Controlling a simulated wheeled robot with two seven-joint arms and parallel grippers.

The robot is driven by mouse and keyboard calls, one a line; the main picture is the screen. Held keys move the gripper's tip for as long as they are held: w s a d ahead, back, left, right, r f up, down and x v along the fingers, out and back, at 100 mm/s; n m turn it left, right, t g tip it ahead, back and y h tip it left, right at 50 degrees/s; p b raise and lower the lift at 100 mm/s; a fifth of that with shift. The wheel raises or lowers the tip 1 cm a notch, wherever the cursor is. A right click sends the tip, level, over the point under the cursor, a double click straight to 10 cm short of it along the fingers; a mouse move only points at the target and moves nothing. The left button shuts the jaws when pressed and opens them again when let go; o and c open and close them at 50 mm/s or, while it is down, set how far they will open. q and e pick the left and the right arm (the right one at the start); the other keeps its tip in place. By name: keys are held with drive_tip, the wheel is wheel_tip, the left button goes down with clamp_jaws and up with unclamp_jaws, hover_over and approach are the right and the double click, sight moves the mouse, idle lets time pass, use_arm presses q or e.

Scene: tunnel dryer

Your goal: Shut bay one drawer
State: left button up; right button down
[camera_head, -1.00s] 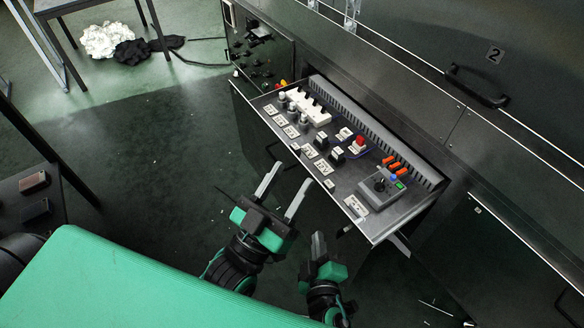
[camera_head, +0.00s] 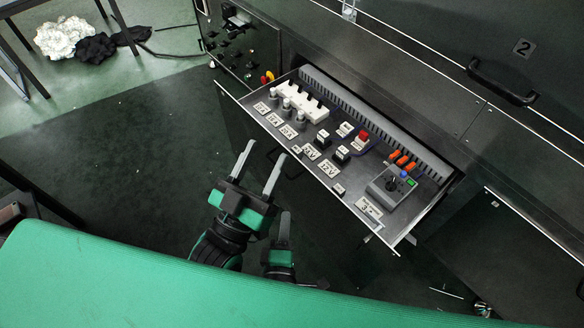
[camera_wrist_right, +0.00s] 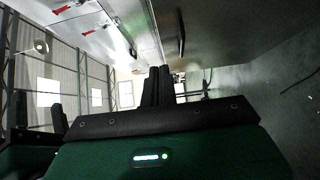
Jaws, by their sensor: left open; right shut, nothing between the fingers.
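The drawer (camera_head: 408,215) is pulled out of the dark cabinet and holds switches, labels and a grey box with a dial. Its front faces toward me, and a dark handle (camera_head: 287,165) shows in part below the front edge. My left gripper (camera_head: 257,166) is open and empty, its fingertips close to the drawer front near the handle; I cannot tell whether they touch. My right gripper (camera_head: 284,228) is lower and to the right, shut and empty, below the drawer front. Its closed fingers also show in the right wrist view (camera_wrist_right: 157,86).
A panel marked 2 with a black handle (camera_head: 502,82) is at the upper right. A control panel with knobs (camera_head: 232,45) stands left of the drawer. White and black cloths (camera_head: 62,37) lie on the floor at the upper left. The dark floor left of the drawer is clear.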

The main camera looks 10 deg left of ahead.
drive_tip(key=p, duration=0.1)
approach(303, 166)
drive_tip(key=w+a, duration=0.2)
drive_tip(key=a, duration=0.1)
use_arm(q)
drive_tip(key=s+d+f+g, duration=0.1)
drive_tip(key=f+g, duration=0.2)
drive_tip(key=f, duration=0.2)
drive_tip(key=s+d+f+g+p, duration=0.1)
drive_tip(key=d+f+g, duration=0.1)
drive_tip(key=f+g, duration=0.2)
drive_tip(key=shift+s+d+f+p, duration=0.3)
drive_tip(key=shift+s+f, duration=0.1)
drive_tip(key=shift+f, duration=0.85)
use_arm(e)
drive_tip(key=shift+w+d, duration=0.55)
drive_tip(key=shift+w, duration=0.4)
drive_tip(key=shift+w+d, duration=0.6)
drive_tip(key=shift+w, duration=0.3)
